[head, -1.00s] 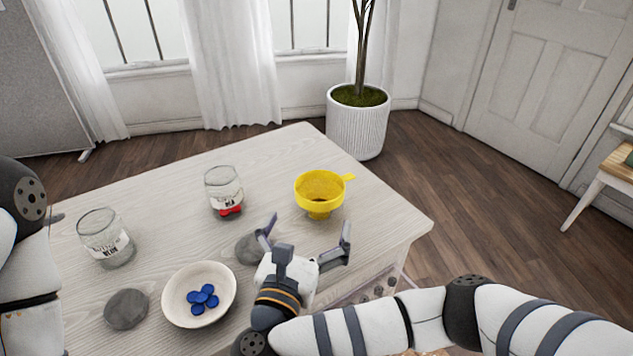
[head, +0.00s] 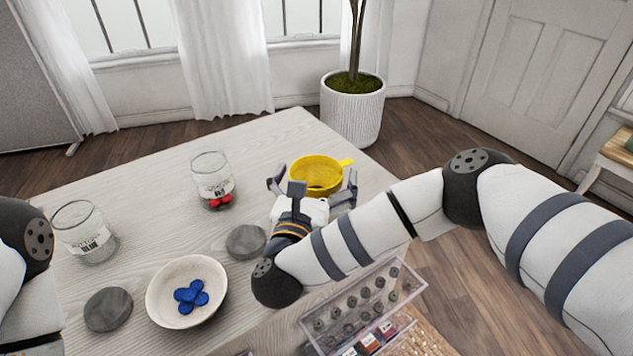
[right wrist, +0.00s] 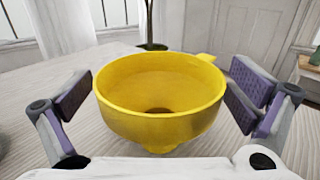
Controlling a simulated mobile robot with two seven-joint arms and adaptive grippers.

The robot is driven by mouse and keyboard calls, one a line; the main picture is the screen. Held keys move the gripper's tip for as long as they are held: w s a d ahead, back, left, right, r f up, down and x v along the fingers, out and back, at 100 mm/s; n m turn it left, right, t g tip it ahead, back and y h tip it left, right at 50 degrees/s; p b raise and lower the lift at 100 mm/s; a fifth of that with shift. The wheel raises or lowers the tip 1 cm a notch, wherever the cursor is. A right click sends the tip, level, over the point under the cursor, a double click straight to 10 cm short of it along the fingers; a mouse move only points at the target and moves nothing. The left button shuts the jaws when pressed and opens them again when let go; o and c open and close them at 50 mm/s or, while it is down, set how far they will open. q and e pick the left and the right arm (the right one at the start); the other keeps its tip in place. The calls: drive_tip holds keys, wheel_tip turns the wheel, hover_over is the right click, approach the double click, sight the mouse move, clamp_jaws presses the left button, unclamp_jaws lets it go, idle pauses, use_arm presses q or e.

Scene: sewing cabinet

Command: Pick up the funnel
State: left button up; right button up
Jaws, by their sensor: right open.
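The yellow funnel (head: 316,174) stands on the table with its wide mouth up and a small tab at its rim pointing right. My right gripper (head: 315,184) is open just in front of it, and hides its lower part in the head view. In the right wrist view the funnel (right wrist: 160,100) sits between the two spread fingers, with a purple-padded finger on each side. No finger visibly touches it. Of my left arm only a part shows at the left edge of the head view; its gripper is not in view.
On the table (head: 140,200) are a jar with red pieces (head: 213,180), an empty-looking jar (head: 85,232), a bowl (head: 165,315) of blue buttons and two grey discs (head: 246,241) (head: 108,310). A clear tray of bobbins (head: 362,308) is at the front. A potted plant (head: 352,108) stands behind.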

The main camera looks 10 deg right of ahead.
drive_tip(key=shift+r, duration=0.1)
drive_tip(key=c, duration=1)
drive_tip(key=shift+r, duration=0.1)
